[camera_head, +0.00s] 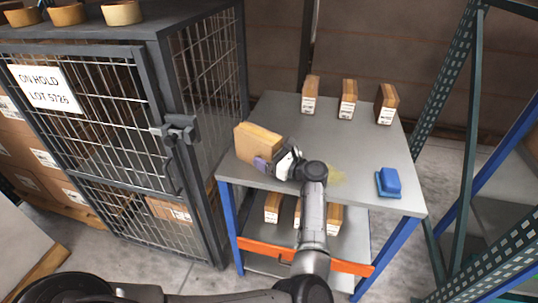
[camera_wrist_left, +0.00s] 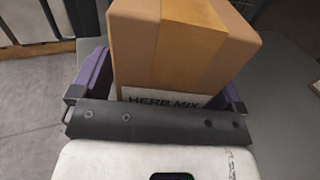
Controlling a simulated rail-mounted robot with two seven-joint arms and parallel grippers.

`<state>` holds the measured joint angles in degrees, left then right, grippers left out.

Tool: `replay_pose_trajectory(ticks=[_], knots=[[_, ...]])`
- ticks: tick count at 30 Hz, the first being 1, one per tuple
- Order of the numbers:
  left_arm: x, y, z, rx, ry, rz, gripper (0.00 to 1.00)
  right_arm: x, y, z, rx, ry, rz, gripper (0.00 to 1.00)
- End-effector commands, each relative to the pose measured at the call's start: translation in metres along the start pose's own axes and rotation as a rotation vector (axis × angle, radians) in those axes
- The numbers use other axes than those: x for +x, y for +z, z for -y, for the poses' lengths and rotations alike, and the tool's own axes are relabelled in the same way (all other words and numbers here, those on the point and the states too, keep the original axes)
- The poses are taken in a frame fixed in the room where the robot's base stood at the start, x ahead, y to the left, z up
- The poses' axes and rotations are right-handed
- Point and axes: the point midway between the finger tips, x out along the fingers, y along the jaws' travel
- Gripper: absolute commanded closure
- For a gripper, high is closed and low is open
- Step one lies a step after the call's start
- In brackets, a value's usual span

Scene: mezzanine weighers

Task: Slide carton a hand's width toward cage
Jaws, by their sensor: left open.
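The carton (camera_head: 258,143) is a brown box with a tan tape strip, standing at the left edge of the grey table. In the left wrist view the carton (camera_wrist_left: 185,45) shows a white label reading "HERB MIX", partly covered by the gripper. My left gripper (camera_head: 272,163) is at the carton's near right side, and its purple fingers are open on either side of the box in the left wrist view (camera_wrist_left: 168,85). I cannot tell whether they touch it. The cage (camera_head: 130,130), dark mesh with an "ON HOLD LOT 5726" sign, stands left of the table. My right gripper is not in view.
The table (camera_head: 350,185) also holds several small cartons (camera_head: 347,98) at the back and a blue object (camera_head: 388,182) at the front right. More boxes (camera_head: 272,208) sit on its lower shelf. A gap separates the table from the cage. Green rack posts (camera_head: 452,110) stand at right.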

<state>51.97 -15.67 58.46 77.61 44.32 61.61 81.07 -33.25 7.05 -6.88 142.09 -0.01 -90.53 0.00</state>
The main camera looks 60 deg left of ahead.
Motion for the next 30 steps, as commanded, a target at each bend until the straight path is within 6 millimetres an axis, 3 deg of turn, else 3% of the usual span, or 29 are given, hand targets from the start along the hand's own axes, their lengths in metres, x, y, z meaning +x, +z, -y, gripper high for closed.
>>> replay_pose_trajectory(ticks=[5,21,30], knots=[[-0.014,0.001,0.001,0.001,-0.003,0.0,0.07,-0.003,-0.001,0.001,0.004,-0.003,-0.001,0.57],[-0.112,0.001,0.0,0.001,-0.004,0.0,0.07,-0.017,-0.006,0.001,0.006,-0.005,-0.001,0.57],[-0.136,0.0,0.0,0.0,-0.002,0.0,0.07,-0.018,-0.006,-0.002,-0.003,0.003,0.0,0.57]])
